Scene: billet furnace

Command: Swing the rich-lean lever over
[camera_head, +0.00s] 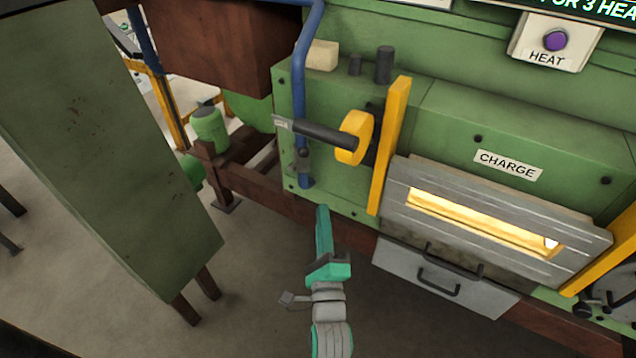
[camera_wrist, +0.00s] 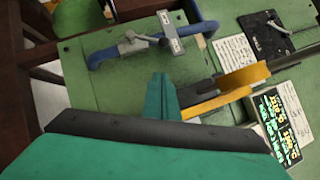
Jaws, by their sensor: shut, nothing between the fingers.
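A blue pipe (camera_head: 299,85) comes down in front of the green furnace wall. A small grey valve fitting (camera_head: 303,158) sits low on it; the fitting also shows in the wrist view (camera_wrist: 133,42). Near it in the wrist view is a small grey plate (camera_wrist: 169,33) with marks too small to read. I cannot tell for sure which part is the rich-lean lever. My gripper (camera_head: 322,210) is shut and empty, its teal fingers pointing up below the pipe's lower end. In the wrist view its fingertips (camera_wrist: 160,78) are apart from the fitting and plate.
A dark rod with a yellow disc (camera_head: 353,137) juts leftward beside a yellow upright bar (camera_head: 391,145). The glowing charge door (camera_head: 485,222) and a drawer handle (camera_head: 438,280) are to the right. A large green panel (camera_head: 100,140) stands left. Floor between is clear.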

